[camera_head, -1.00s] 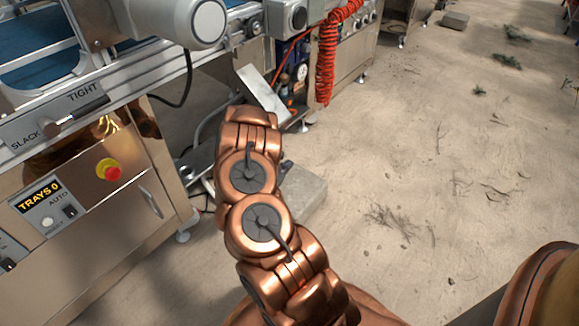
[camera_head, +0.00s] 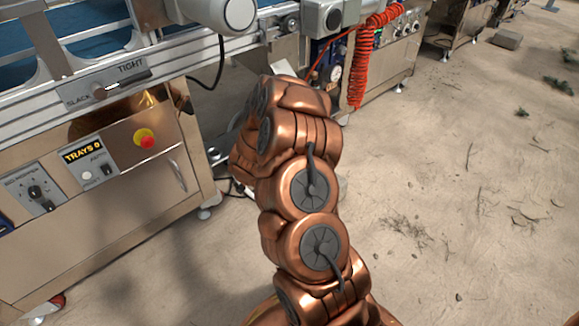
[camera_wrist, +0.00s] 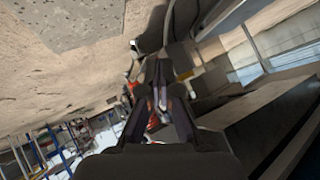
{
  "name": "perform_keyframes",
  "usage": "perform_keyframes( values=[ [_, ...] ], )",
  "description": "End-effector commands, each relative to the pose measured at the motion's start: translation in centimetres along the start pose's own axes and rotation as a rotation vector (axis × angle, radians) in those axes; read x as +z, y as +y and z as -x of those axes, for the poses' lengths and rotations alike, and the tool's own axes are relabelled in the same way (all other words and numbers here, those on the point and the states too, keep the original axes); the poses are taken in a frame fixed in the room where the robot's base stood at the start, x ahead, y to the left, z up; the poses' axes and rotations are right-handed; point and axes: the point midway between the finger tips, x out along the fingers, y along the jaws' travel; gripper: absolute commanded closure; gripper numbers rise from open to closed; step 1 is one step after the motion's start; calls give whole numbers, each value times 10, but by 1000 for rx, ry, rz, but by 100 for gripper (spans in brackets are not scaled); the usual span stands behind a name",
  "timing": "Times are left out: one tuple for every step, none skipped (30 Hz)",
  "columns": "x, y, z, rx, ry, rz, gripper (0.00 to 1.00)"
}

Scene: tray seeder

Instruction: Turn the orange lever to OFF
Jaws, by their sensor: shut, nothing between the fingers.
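My gripper (camera_wrist: 157,72) points away from the wrist camera, its two dark fingers together at the tips with nothing held. In the head view my arm hides the gripper. I cannot clearly make out the orange lever in either view. A small orange-red piece (camera_wrist: 133,86) shows just left of the fingertips in the wrist view, and I cannot tell whether it is the lever. Another reddish patch (camera_wrist: 153,122) shows between the fingers, too blurred to name.
The metal machine cabinet (camera_head: 110,225) stands at left with a red emergency button (camera_head: 145,138), a TRAYS display (camera_head: 84,150) and a SLACK/TIGHT slider (camera_head: 98,87). An orange coiled hose (camera_head: 360,65) hangs behind my arm. The sandy floor (camera_head: 470,220) at right is mostly clear.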

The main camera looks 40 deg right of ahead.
Motion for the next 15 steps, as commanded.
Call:
perform_keyframes(
  values=[
    [6, -22, 15, -45, -51, 14, 100],
    [11, -34, 24, -70, -85, 27, 100],
    [20, -48, 37, -102, -137, 46, 100],
    [26, -58, 48, -125, -173, 61, 100],
    [32, -68, 59, -149, -210, 78, 100],
    [41, -78, 74, -176, -258, 104, 100],
    [47, -86, 86, -197, -293, 125, 100],
    [52, -93, 99, -218, -327, 147, 100],
    [60, -101, 116, -243, -372, 176, 100],
    [66, -105, 129, -259, -407, 200, 100],
    [71, -110, 142, -277, -438, 225, 100],
    [77, -114, 160, -298, -481, 259, 100],
    [82, -116, 173, -313, -509, 287, 100],
    [87, -117, 186, -325, -542, 314, 100],
    [91, -119, 204, -343, -578, 350, 100]
  ],
)
